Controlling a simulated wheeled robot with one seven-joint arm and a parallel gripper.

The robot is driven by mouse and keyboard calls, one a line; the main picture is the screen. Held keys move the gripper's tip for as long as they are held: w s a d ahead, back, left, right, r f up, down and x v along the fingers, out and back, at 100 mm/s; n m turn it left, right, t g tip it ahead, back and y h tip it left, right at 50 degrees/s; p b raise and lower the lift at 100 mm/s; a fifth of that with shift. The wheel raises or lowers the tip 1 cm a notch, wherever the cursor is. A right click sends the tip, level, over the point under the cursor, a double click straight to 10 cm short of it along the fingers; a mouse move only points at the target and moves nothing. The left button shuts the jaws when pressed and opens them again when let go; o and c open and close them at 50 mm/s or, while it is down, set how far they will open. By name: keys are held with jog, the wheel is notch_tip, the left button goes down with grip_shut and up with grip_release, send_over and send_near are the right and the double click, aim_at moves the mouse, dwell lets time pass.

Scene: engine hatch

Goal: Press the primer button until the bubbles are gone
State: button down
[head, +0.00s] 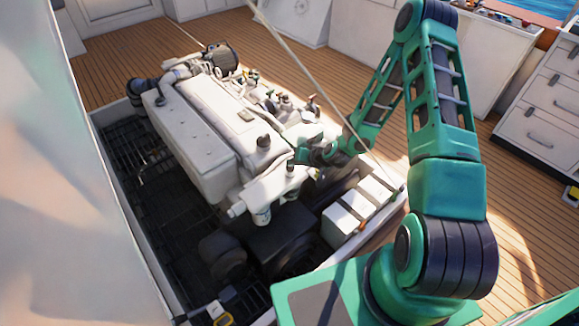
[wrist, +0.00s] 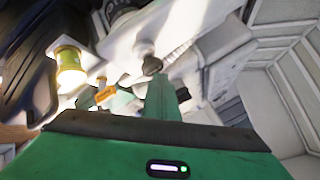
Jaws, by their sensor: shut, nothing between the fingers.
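The white engine (head: 195,125) sits in the open hatch. My gripper (head: 301,156) is at its right side, small in the head view, with its fingers shut and empty. In the wrist view the shut green fingers (wrist: 160,88) point at a small dark round knob (wrist: 152,66) on a pale fitting, which may be the primer button. The tips overlap its lower edge; I cannot tell whether they touch it. A yellowish clear bowl (wrist: 70,65) stands left of the fingers. Bubbles in it cannot be made out. An orange tag or lever (wrist: 105,94) is between the bowl and fingers.
White boxes (head: 358,205) stand in the hatch right of the engine. A thin pole (head: 300,68) slants across behind my arm. The hatch rim (head: 140,235) borders a dark grating. Wooden deck (head: 120,45) and white drawers (head: 540,105) surround it.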

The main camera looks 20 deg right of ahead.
aim_at(293, 168)
jog(key=shift+f, duration=0.45)
dwell(0.3)
jog(key=shift+r, duration=1.35)
jog(key=shift+r, duration=2.5)
